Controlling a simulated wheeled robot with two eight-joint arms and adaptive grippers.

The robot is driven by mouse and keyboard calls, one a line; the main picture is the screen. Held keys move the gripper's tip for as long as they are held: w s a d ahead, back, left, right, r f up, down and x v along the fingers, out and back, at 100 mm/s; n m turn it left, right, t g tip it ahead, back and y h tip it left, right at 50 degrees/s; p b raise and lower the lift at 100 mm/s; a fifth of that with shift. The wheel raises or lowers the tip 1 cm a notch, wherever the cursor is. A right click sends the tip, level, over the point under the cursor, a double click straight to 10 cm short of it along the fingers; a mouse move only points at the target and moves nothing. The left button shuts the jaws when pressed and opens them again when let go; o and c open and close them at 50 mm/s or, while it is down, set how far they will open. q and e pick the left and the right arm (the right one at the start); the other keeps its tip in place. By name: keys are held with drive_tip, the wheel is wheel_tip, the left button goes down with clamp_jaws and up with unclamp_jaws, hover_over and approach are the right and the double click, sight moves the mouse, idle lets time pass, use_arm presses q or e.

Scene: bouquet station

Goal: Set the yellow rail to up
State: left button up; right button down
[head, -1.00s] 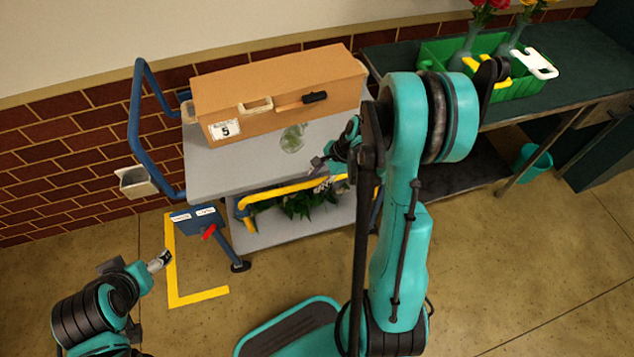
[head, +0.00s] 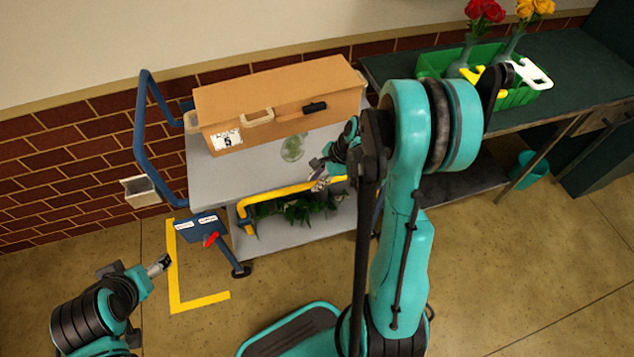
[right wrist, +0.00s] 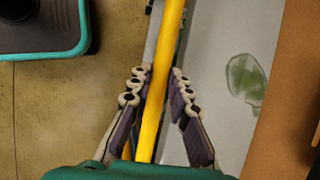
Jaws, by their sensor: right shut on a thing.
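The yellow rail (head: 280,192) runs along the cart's front side, and in the head view it appears below the front edge of the grey top (head: 225,178). My right gripper (head: 319,182) is at the rail's right part. In the right wrist view the rail (right wrist: 161,75) passes between the two fingers (right wrist: 157,92), and the gripper is shut on it. My left gripper (head: 163,263) is in the lower left, away from the cart; its finger gap is too small to read.
A cardboard box (head: 285,95) and a clear greenish glass object (head: 292,147) stand on the cart top. Greenery (head: 300,210) is on the lower shelf. A green crate (head: 515,97) with vases sits on the right bench.

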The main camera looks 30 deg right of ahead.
wheel_tip(320, 180, up, 9)
drive_tip(key=p, duration=0.5)
drive_tip(key=shift+w, duration=0.2)
drive_tip(key=c, duration=1.4)
unclamp_jaws()
drive_tip(key=shift+s, duration=0.1)
drive_tip(key=v, duration=1.2)
